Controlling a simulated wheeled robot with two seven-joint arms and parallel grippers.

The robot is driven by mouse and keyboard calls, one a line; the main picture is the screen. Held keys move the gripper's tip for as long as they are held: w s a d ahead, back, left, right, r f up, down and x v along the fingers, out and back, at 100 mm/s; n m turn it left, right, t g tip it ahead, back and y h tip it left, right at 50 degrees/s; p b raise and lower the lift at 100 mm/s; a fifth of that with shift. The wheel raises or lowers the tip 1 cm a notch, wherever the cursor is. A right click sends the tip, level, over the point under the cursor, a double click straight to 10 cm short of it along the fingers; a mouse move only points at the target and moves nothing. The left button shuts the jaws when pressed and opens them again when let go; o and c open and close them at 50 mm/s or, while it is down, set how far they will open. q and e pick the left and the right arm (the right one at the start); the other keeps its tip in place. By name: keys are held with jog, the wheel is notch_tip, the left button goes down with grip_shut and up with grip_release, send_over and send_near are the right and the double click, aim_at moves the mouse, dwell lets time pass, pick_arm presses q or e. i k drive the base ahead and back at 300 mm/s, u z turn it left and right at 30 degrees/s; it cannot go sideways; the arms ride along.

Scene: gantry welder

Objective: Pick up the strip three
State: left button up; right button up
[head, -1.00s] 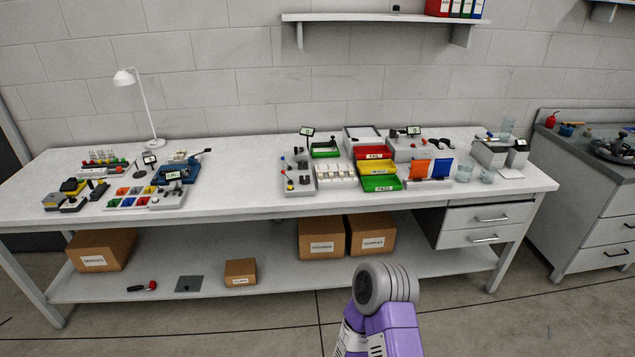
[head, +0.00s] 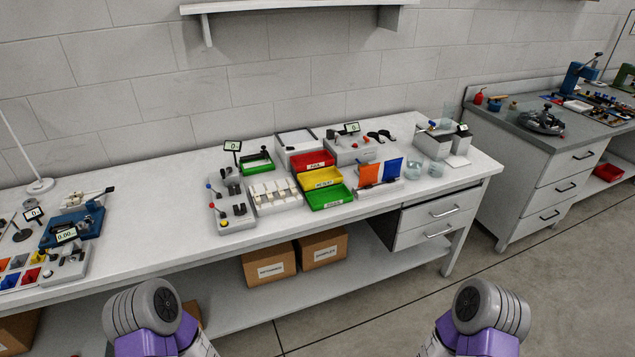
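I cannot make out which thing is strip three. A white rack (head: 287,208) with several small pale pieces in it stands on the long workbench (head: 160,231), near the middle of the view. The pieces are too small to read any marking. Stacked red (head: 312,160), yellow (head: 322,178) and green (head: 329,196) labelled bins stand just right of the rack. Only purple and grey parts of my two arms show at the bottom edge, well in front of the bench. Neither gripper is in view.
A grey fixture (head: 235,212) with small knobs stands left of the rack. Orange (head: 369,174) and blue (head: 391,172) panels and glass beakers (head: 413,168) stand to the right. Cardboard boxes (head: 269,265) sit on the lower shelf. Floor is open at right, before a second bench (head: 480,130).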

aim_at(270, 197)
jog(key=u, duration=0.15)
jog(key=i, duration=1)
jog(key=u, duration=0.65)
